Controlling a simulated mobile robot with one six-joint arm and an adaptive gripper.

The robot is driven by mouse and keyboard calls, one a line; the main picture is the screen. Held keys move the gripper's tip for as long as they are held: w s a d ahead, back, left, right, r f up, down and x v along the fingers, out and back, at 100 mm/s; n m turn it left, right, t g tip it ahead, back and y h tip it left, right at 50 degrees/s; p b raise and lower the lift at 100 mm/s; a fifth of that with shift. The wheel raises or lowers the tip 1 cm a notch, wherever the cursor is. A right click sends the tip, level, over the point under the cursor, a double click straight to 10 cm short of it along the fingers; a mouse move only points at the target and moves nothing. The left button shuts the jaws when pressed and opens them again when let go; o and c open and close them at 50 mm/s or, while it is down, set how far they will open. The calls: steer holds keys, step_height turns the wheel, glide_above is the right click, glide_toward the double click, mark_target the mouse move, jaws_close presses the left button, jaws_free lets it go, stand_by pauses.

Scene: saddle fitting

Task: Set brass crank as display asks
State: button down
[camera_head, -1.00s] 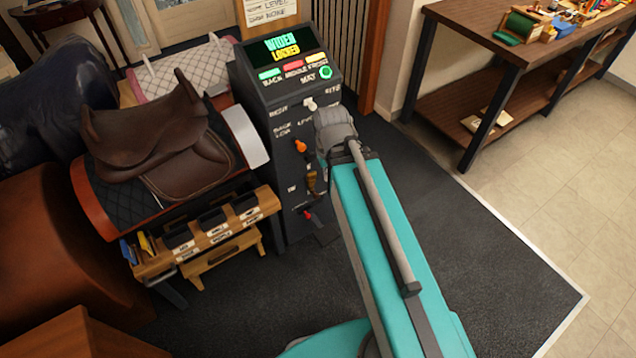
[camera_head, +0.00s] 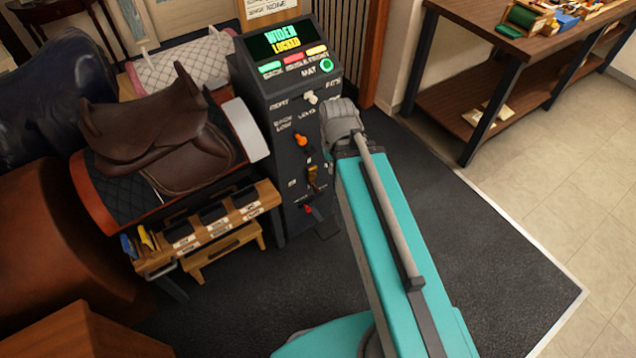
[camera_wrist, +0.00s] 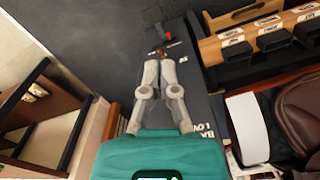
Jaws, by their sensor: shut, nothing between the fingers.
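The dark console's display (camera_head: 283,38) reads "WIDER" in green above "LOCKED" in yellow. The brass crank (camera_head: 313,180) sits low on the console's front face, below an orange knob (camera_head: 301,140) and above a red-handled switch (camera_head: 308,209). In the wrist view the brass crank (camera_wrist: 159,50) shows just beyond the fingertips of my gripper (camera_wrist: 160,62). The two grey fingers are together and hold nothing; I cannot tell whether they touch the crank. In the head view my arm hides the fingers.
A brown saddle (camera_head: 160,125) rests on a stand left of the console. A wooden rack (camera_head: 215,225) with labelled dark bins stands close to the console's left side. A workbench (camera_head: 500,45) is at the right. The dark mat (camera_head: 450,220) right of my arm is clear.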

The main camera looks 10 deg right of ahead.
steer(key=w+d+f+n+t+y+b, duration=0.1)
steer(key=w+d+f+b, duration=0.3)
steer(key=w+f+b, duration=0.5)
steer(key=w+d+f+n+y+b, duration=0.2)
steer(key=w+d+f+b, duration=0.3)
steer(key=w+f+b, duration=0.4)
steer(key=w+d+f+n+t+y+b, duration=0.1)
steer(key=w+d+f+y+b, duration=0.2)
steer(key=w+f+b, duration=0.6)
step_height(320, 180, down, 11)
steer(key=d+b, duration=0.1)
steer(key=b, duration=1.3)
steer(key=shift+d+f+n+t+y, duration=0.2)
steer(key=shift+d+n+t+y, duration=0.1)
steer(key=shift+d+n, duration=0.1)
steer(key=shift+a+f+b, duration=0.15)
steer(key=shift+b, duration=0.2)
steer(key=a+f+b, duration=0.8)
steer(key=a, duration=0.1)
steer(key=shift+w+f, duration=0.3)
steer(key=shift+w, duration=0.05)
